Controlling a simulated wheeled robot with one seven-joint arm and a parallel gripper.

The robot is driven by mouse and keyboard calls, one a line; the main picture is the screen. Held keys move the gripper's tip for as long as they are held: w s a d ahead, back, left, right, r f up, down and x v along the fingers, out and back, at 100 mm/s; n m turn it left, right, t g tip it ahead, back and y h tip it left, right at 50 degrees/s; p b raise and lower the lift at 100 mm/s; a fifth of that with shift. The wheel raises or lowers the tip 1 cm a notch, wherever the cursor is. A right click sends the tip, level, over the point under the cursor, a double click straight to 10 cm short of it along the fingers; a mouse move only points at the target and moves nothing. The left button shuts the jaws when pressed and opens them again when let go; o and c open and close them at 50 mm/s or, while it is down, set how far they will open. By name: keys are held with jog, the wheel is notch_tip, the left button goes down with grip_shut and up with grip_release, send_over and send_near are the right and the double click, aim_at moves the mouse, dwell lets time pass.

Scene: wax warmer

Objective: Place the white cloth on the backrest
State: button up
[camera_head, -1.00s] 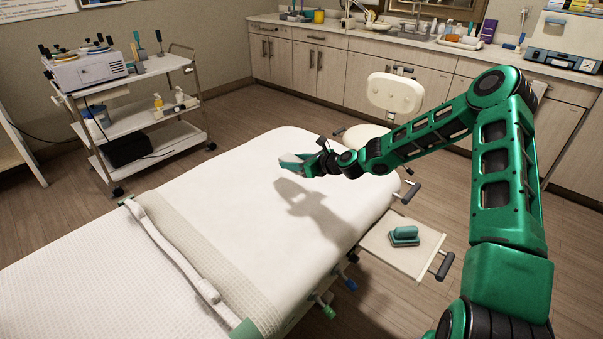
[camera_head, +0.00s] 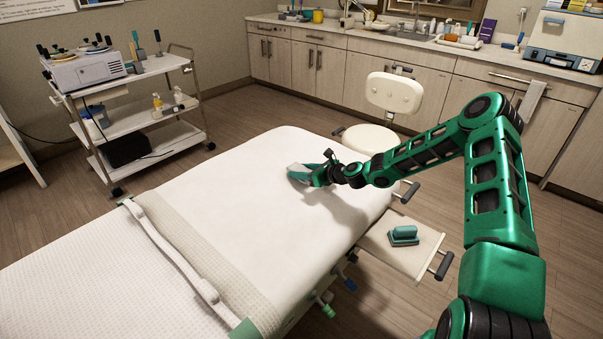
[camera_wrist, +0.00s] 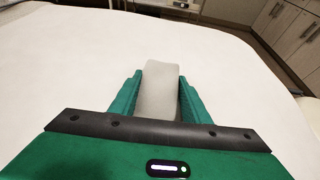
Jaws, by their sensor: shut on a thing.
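My gripper (camera_head: 302,174) is over the far right part of the white-covered bed. In the wrist view my gripper (camera_wrist: 161,88) is shut on the white cloth (camera_wrist: 161,80), which looks like a pale grey-white folded block between the two green fingers. In the head view only a small pale bit of the cloth (camera_head: 297,167) shows by the fingertips. The backrest (camera_head: 240,185) is the flat white upper section of the bed. The gripper is low over it; I cannot tell whether the cloth touches it.
A small side tray (camera_head: 398,253) with a teal block (camera_head: 403,235) sits at the bed's right edge. A cream stool (camera_head: 394,93) stands beyond the bed. A white trolley (camera_head: 140,105) stands at the left. The bed's white surface is otherwise clear.

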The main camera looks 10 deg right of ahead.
jog(key=o, duration=1)
jog(key=v, duration=1.2)
jog(key=shift+f, duration=0.1)
jog(key=shift+s, duration=0.1)
